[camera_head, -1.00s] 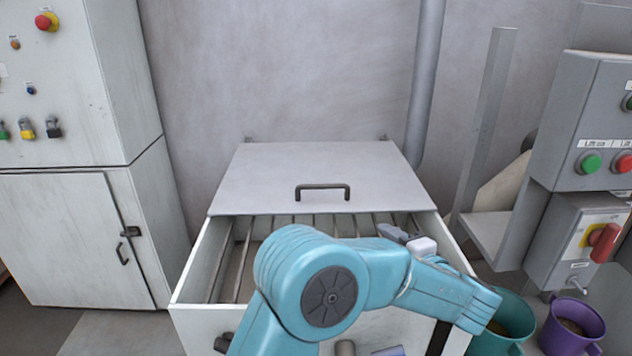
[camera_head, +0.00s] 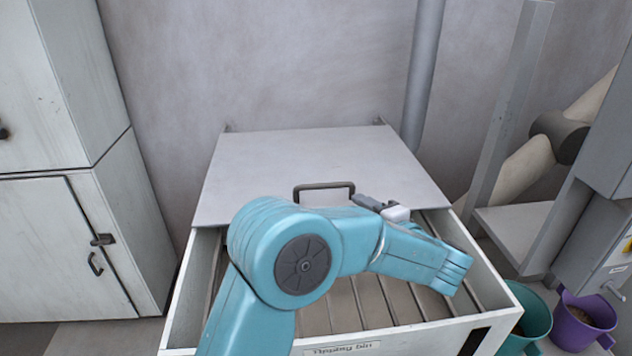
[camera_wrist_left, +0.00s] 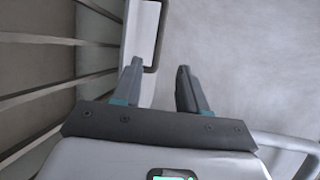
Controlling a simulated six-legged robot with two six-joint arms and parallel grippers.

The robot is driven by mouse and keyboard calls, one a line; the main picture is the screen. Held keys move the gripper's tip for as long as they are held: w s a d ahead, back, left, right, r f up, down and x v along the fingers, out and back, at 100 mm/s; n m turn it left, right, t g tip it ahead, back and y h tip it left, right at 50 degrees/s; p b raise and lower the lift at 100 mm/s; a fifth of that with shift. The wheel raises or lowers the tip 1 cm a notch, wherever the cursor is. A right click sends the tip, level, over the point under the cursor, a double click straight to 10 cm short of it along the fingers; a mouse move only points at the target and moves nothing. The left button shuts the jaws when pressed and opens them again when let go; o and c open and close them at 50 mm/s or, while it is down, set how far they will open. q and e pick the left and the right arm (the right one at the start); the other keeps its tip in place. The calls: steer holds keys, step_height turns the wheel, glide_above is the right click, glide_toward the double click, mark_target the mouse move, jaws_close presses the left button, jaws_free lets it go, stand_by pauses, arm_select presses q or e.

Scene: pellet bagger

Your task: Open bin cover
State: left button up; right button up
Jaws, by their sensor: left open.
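The pale grey bin cover (camera_head: 315,160) lies over the rear part of the white bin (camera_head: 182,315), its front edge facing me. A dark loop handle (camera_head: 323,186) stands near the middle of that edge. My left gripper (camera_head: 369,203) is open beside the handle's right end, its fingers pointing at it. In the left wrist view, the handle (camera_wrist_left: 161,22) shows just ahead of the open fingers (camera_wrist_left: 159,65), and nothing is held between them. The cover's surface (camera_wrist_left: 250,60) fills the right side there. My left arm hides part of the cover edge. My right gripper is not in view.
The uncovered front of the bin shows slats (camera_head: 375,300) inside. A white cabinet (camera_head: 60,240) stands at the left. A teal mug (camera_head: 525,320) and a purple mug (camera_head: 583,325) are at lower right, below a grey machine frame (camera_head: 515,235). A wall is behind.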

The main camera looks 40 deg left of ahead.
mark_target(325, 187)
arm_select(q)
steer(key=p+x, duration=0.1)
steer(key=x, duration=1.5)
jaws_close()
